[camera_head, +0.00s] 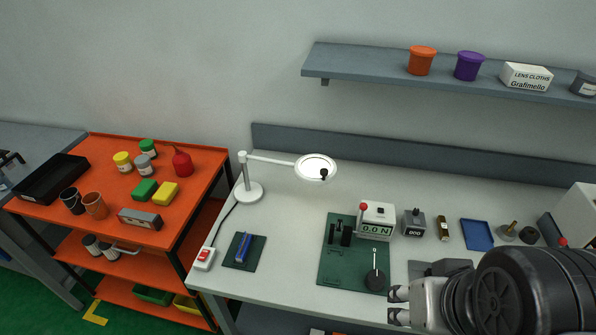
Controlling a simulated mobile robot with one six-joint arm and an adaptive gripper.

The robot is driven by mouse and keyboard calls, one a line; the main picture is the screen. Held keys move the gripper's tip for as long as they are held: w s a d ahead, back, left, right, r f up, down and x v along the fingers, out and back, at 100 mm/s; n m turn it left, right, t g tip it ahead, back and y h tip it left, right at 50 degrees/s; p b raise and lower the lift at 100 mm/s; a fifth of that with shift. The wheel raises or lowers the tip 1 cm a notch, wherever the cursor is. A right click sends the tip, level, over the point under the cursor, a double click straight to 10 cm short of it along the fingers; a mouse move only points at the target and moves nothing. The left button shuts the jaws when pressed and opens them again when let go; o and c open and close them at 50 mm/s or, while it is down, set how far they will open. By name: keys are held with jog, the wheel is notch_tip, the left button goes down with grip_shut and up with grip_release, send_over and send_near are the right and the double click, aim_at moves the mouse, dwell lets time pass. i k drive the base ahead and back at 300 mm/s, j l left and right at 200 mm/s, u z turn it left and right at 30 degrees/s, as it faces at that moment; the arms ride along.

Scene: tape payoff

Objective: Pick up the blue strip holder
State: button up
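A blue strip holder (243,248) stands on a small dark green mat (233,262) at the left part of the white bench. It is a narrow, long blue piece, and nothing touches it from above. My gripper (394,304) is at the lower right, over the front of the bench, well to the right of the holder. Its two fingertips point left and stand apart with a gap between them, and nothing shows in the gap. My dark arm hides the bench's right front corner.
A lamp (250,191) stands behind the holder, and a red-switched box (204,257) lies left of it. An orange cart (112,189) stands left.

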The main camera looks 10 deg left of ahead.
aim_at(245, 243)
jog(key=i+j+u, duration=0.15)
jog(key=j, duration=0.3)
jog(key=i+j+u, duration=0.15)
jog(key=j, duration=0.25)
jog(key=i+j+u, duration=0.1)
jog(key=i+j, duration=0.2)
jog(key=j, duration=0.1)
